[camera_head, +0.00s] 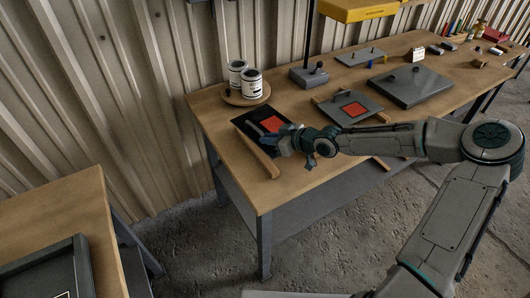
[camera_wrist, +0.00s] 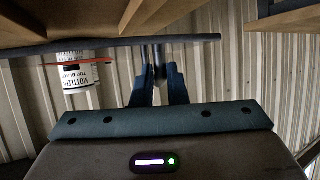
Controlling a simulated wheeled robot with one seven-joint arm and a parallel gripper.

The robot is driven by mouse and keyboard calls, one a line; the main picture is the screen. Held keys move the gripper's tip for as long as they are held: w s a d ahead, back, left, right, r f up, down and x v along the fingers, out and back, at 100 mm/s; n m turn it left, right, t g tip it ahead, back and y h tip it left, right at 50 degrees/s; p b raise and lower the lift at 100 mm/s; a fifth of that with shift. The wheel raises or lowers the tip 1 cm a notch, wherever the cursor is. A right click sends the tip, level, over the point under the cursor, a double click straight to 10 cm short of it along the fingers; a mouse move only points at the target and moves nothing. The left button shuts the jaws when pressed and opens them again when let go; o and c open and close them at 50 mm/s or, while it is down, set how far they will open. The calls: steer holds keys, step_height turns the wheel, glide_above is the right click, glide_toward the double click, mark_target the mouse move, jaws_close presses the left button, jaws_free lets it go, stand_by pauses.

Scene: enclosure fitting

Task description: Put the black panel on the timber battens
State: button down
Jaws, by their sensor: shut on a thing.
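The black panel (camera_head: 247,119) has a red square and shows at the left end of the bench in the head view, beside the round board with cans. My gripper (camera_head: 279,141) reaches it from the right and is shut on it; the exact grip point is hard to make out. In the wrist view my fingers (camera_wrist: 157,82) are close together on a slim grey part, below a thin dark edge (camera_wrist: 110,43). A timber batten (camera_head: 259,158) slants just in front of the panel. Another timber piece (camera_head: 380,163) shows partly behind my arm. Whether the panel touches the batten is unclear.
Two cans (camera_head: 252,82) stand on a round wooden board at the back left. A grey panel (camera_head: 366,103) with a red square lies to the right. A larger grey slab (camera_head: 411,87) is beyond it. A second table (camera_head: 70,222) bears a dark frame (camera_head: 75,262).

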mark_target(265, 158)
steer(key=shift+a+f, duration=0.45)
steer(key=shift+a, duration=0.35)
steer(key=shift+f, duration=1.9)
steer(key=shift+f, duration=0.1)
steer(key=c, duration=1.4)
jaws_free()
steer(key=shift+s+f, duration=0.1)
steer(key=shift+c, duration=0.2)
